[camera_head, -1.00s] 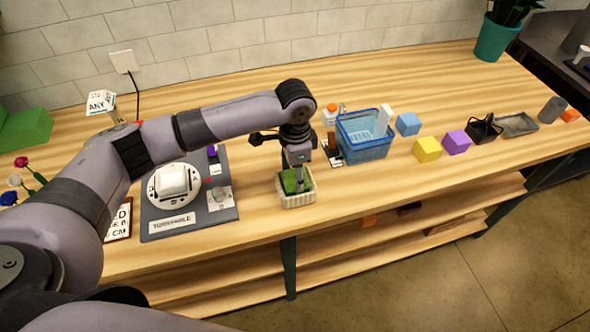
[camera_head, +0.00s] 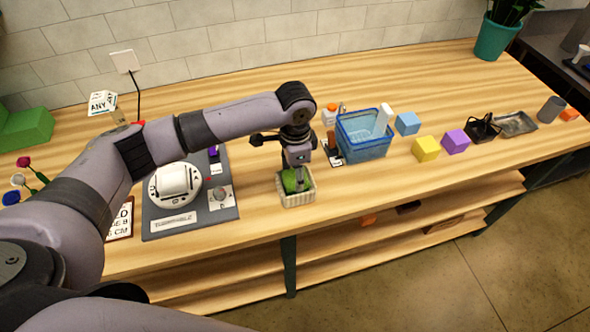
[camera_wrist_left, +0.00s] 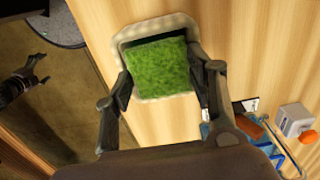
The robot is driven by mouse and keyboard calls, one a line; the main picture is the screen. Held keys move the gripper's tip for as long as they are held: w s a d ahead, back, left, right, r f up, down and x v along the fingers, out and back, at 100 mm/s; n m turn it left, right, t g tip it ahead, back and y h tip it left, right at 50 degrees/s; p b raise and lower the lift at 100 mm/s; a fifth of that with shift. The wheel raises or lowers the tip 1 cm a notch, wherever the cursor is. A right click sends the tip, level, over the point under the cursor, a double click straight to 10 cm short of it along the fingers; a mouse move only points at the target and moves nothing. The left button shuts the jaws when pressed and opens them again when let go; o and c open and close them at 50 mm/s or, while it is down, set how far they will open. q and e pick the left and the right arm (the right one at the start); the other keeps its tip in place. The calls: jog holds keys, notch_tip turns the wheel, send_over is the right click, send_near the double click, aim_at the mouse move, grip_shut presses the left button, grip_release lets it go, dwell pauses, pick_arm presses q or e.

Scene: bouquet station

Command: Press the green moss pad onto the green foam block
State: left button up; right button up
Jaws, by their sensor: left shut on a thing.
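My left gripper (camera_head: 296,186) is shut on the green moss pad (camera_wrist_left: 160,66), with one finger on each side of it. How far the pad is above the basket's floor I cannot tell. A green block (camera_head: 27,126), seemingly the foam block, stands at the far left edge, partly cut off.
A grey turntable board (camera_head: 158,223) lies left of the basket. A blue basket (camera_head: 366,150) stands to its right, with blue (camera_head: 408,124), yellow (camera_head: 426,149) and purple (camera_head: 456,142) cubes beyond. Flowers (camera_head: 22,180) lie at the left. The table front is clear.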

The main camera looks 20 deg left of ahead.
dwell(0.4)
pick_arm(q)
jog(key=o, duration=0.8)
jog(key=shift+o, duration=0.3)
jog(key=o, duration=0.4)
jog(key=shift+r+p, duration=3.05)
jog(key=shift+p, duration=0.75)
jog(key=shift+f, duration=0.1)
